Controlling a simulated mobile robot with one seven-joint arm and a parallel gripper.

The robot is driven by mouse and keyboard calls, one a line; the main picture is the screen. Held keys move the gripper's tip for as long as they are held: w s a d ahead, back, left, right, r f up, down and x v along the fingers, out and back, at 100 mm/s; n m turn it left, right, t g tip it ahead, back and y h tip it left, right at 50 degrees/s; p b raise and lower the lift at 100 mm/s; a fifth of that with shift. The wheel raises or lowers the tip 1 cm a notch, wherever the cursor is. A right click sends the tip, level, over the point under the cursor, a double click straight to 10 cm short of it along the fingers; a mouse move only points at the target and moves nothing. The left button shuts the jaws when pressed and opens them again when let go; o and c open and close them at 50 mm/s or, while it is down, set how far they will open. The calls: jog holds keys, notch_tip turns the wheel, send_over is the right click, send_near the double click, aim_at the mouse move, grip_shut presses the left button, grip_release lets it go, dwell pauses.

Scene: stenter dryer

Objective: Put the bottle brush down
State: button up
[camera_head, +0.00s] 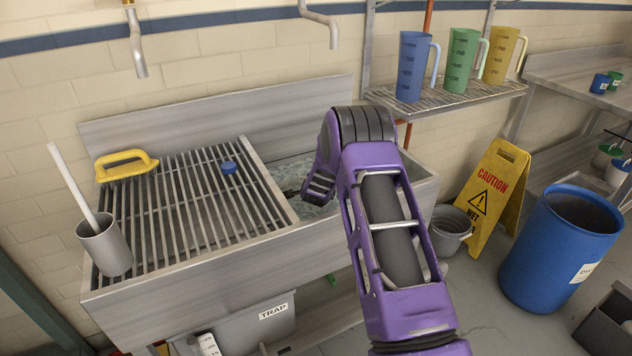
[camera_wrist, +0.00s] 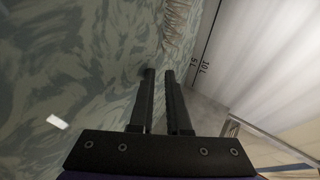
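My gripper (camera_wrist: 159,73) is down inside the open right part of the steel sink (camera_head: 180,305), over its mottled, watery-looking basin. In the wrist view its two dark fingers stand a narrow gap apart, and I see nothing between them. A pale bristly thing (camera_wrist: 176,18), which looks like the bottle brush, shows just beyond the fingertips at the top edge. Its handle is not visible, and I cannot tell whether it touches the fingers. In the head view my wrist and the sink wall hide most of the gripper, and the bristly thing is not visible there.
A slatted rack (camera_head: 185,200) covers the sink's left part, carrying a yellow-handled tool (camera_head: 126,166), a blue cap (camera_head: 229,167) and a grey cup (camera_head: 105,247) with a white stick. Jugs (camera_head: 462,60) stand on a shelf; a caution sign (camera_head: 490,200) and blue barrel (camera_head: 560,245) stand right.

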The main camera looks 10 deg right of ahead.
jog(key=shift+v, duration=1.35)
